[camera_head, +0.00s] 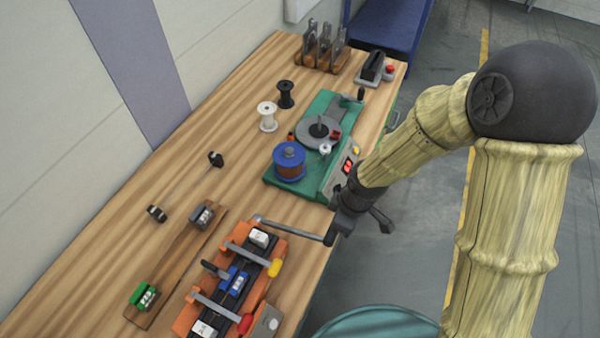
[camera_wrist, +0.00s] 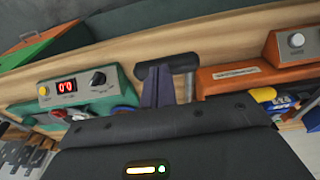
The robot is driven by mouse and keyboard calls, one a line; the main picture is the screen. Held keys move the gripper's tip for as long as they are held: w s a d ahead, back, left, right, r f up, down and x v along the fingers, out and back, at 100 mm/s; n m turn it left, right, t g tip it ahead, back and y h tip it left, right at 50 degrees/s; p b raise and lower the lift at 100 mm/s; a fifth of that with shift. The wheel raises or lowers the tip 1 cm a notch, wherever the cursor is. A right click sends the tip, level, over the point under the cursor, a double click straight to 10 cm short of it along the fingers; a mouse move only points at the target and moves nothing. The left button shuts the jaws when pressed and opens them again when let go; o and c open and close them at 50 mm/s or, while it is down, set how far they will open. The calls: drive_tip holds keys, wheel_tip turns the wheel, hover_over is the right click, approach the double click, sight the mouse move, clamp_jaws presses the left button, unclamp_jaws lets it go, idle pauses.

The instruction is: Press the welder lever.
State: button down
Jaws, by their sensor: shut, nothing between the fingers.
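The orange welder (camera_head: 215,275) is clamped-looking and low in the head view, on the wooden bench; its orange housing (camera_wrist: 232,76) shows at right in the wrist view. Its lever (camera_head: 290,229) is a grey rod reaching right from the welder's far end, with a black grip (camera_head: 330,237) over the bench's front edge. In the wrist view the black grip (camera_wrist: 182,62) lies crosswise at the tip of my shut fingers. My gripper (camera_head: 345,220) is empty and right at the grip in the head view; I cannot tell whether they touch.
The green winding machine (camera_head: 275,178) with a red display stands beyond the lever; its panel (camera_wrist: 72,87) is at left in the wrist view. Spools (camera_head: 267,117), a metal rod with black ends (camera_head: 188,186) and a wooden strip (camera_head: 170,270) occupy the bench. Floor is open at right.

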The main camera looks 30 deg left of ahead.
drive_tip(key=shift+s+d+f, duration=0.2)
drive_tip(key=shift+d+f, duration=0.35)
drive_tip(key=r+p, duration=0.1)
drive_tip(key=a+r+p, duration=0.1)
drive_tip(key=r, duration=0.1)
drive_tip(key=r+p, duration=0.1)
drive_tip(key=r, duration=0.1)
drive_tip(key=shift+w+a+r+p, duration=0.15)
drive_tip(key=shift+a+r+p, duration=0.1)
drive_tip(key=shift+p, duration=0.15)
drive_tip(key=shift+d+r+b, duration=0.15)
drive_tip(key=shift+d+b, duration=0.1)
drive_tip(key=shift+b, duration=0.05)
drive_tip(key=w+d+r, duration=0.1)
drive_tip(key=d+r, duration=0.4)
drive_tip(key=r, duration=0.2)
drive_tip(key=shift+r+p, duration=0.15)
drive_tip(key=shift+p, duration=0.2)
